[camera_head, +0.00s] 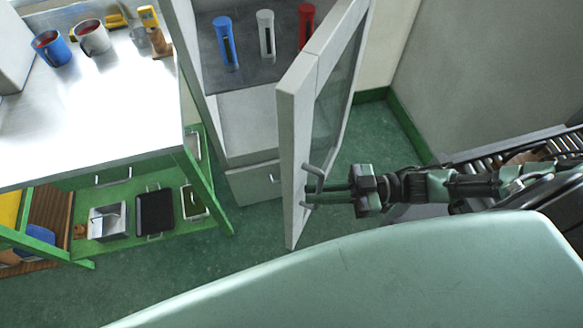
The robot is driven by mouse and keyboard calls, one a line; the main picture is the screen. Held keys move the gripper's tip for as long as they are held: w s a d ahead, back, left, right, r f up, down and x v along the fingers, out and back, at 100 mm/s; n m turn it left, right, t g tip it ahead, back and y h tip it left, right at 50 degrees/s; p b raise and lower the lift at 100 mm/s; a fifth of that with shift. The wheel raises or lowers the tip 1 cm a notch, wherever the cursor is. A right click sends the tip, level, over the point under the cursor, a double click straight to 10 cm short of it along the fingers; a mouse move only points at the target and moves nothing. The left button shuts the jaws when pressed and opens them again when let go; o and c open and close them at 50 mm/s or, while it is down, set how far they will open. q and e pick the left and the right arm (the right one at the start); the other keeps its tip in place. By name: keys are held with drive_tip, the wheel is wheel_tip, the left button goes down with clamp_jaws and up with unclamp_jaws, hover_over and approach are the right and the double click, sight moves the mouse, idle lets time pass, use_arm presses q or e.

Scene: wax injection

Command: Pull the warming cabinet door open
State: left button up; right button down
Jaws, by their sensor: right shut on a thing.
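The warming cabinet (250,120) stands at the top middle of the head view. Its door (297,110), white-framed with a glass pane, stands swung wide open toward me. A grey bar handle (312,178) is on the door's outer side near its free edge. My right gripper (318,192) reaches in from the right and is shut on the handle. Inside the cabinet, a blue cylinder (226,44), a light grey cylinder (266,35) and a red cylinder (306,26) stand on a dark shelf. My left gripper is not in view.
A metal-topped bench with a green frame (110,110) stands at the left, with cups (53,48) on top and trays (155,210) below. A roller conveyor (510,145) is at the right. Green floor (240,250) is clear before the cabinet.

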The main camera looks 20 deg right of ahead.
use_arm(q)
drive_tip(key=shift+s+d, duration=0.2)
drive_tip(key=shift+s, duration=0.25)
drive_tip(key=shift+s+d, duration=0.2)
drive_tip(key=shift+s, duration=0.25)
use_arm(e)
drive_tip(key=shift+s+d, duration=0.65)
drive_tip(key=shift+d, duration=0.1)
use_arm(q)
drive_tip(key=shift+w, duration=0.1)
use_arm(e)
drive_tip(key=c, duration=1.7)
unclamp_jaws()
drive_tip(key=shift+c, duration=0.2)
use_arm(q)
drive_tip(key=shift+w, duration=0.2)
use_arm(e)
drive_tip(key=shift+r, duration=0.1)
